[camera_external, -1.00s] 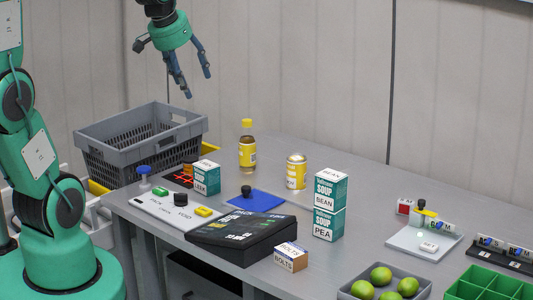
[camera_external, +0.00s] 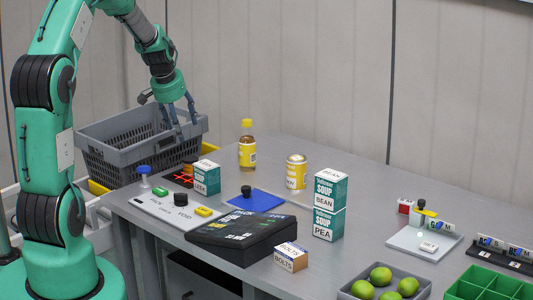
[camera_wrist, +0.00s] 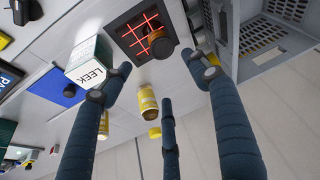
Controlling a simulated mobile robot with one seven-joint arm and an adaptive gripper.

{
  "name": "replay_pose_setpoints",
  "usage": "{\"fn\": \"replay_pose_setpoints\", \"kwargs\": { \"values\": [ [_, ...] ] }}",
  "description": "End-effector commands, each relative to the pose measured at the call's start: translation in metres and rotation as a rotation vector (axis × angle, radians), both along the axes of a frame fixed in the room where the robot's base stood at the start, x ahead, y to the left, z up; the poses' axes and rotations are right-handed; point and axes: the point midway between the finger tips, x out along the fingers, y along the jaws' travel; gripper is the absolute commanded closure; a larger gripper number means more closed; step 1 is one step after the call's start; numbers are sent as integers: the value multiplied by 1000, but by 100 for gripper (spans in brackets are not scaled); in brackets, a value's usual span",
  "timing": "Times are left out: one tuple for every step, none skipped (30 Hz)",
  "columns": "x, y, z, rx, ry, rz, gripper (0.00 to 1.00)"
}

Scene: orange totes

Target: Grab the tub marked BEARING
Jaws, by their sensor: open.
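No label reading BEARING can be made out in either view. A small orange-brown tub with a dark end (camera_wrist: 162,44) stands on the red-lit grid plate (camera_wrist: 131,27) in the wrist view. In the outside view the tub (camera_external: 188,168) is partly hidden behind the LEEK soup box (camera_external: 207,179), and its label cannot be read. My gripper (camera_external: 181,133) is open and empty, pointing down above the table side of the grey basket. In the wrist view its three spread fingers (camera_wrist: 160,75) have the tub ahead between the tips, apart from them.
The grey basket (camera_external: 120,160) stands left of the grid plate. A button panel (camera_external: 168,212), black console (camera_external: 240,236), BOLTS box (camera_external: 291,257), stacked soup boxes (camera_external: 329,205), yellow can (camera_external: 296,172) and bottle (camera_external: 247,147) share the table.

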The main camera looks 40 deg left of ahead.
Motion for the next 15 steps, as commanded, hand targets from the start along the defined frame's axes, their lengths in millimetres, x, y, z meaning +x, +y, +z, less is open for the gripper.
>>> {"fn": "replay_pose_setpoints", "kwargs": {
  "values": [
    [1,4,-5,0,1,3,39],
    [1,6,-7,-1,2,3,39],
    [1,7,-8,0,2,4,39],
    [2,7,-8,0,2,4,39],
    [2,7,-8,0,2,4,39],
    [2,7,-8,0,1,4,39],
    [2,7,-8,0,1,4,39],
    [2,7,-8,0,1,4,39],
    [2,7,-8,0,2,4,39],
    [2,7,-8,0,2,4,39],
    [2,7,-8,0,2,4,39],
    [1,7,-8,0,2,4,39],
    [2,7,-8,0,2,4,39],
    [2,7,-9,0,2,4,39],
    [2,7,-10,0,2,4,39]
  ]
}}
